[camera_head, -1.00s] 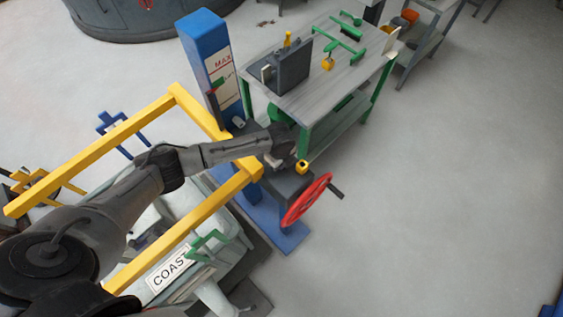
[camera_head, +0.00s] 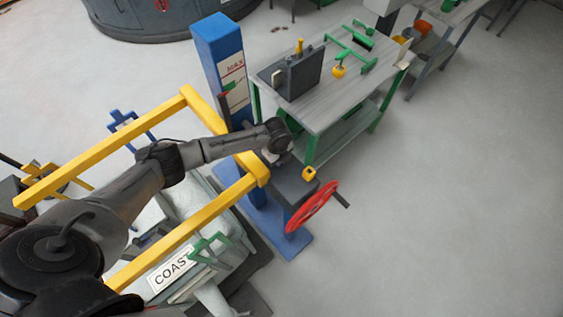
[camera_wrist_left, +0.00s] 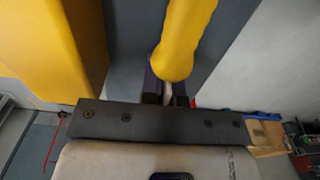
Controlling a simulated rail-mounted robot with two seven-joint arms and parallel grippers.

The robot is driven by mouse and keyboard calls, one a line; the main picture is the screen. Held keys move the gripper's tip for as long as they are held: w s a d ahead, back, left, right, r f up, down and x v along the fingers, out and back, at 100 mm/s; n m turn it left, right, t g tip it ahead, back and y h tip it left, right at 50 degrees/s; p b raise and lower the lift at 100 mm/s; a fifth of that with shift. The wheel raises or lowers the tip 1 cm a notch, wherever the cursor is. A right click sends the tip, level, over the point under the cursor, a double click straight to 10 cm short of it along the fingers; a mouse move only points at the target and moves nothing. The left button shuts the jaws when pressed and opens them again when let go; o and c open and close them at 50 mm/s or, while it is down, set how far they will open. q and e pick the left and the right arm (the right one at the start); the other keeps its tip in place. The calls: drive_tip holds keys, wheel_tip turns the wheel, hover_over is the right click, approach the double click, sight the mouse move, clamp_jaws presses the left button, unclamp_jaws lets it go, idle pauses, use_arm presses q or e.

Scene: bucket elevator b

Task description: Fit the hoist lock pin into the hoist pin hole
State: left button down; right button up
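My left gripper (camera_wrist_left: 166,92) sits beside the blue hoist column, over the grey housing behind the red handwheel. In the left wrist view its two dark fingers are close together, and a yellow round-ended piece, seemingly the hoist lock pin (camera_wrist_left: 185,35), lies between them and hides the tips. In the head view my wrist (camera_head: 277,140) hides the fingers and whatever they hold. A small yellow fitting with a dark spot (camera_head: 309,173) is on the grey housing, right of and below my wrist. I cannot tell whether it holds the hoist pin hole. My right gripper is not in view.
A yellow rail frame (camera_head: 220,204) lies under my left forearm. The blue column (camera_head: 222,62) and red handwheel (camera_head: 312,207) stand close by. A green-legged table (camera_head: 325,107) carries a dark box (camera_head: 291,77). The floor at right is clear.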

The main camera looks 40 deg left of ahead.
use_arm(q)
drive_tip(key=shift+a, duration=0.4)
drive_tip(key=shift+w, duration=0.1)
idle(0.8)
drive_tip(key=shift+p, duration=0.4)
idle(1.0)
drive_tip(key=shift+a, duration=0.4)
idle(0.3)
drive_tip(key=shift+w+a, duration=0.2)
drive_tip(key=shift+a, duration=0.75)
drive_tip(key=shift+w+a+b, duration=0.15)
drive_tip(key=shift+a+b, duration=0.25)
drive_tip(key=shift+a, duration=0.55)
drive_tip(key=c, duration=1.8)
unclamp_jaws()
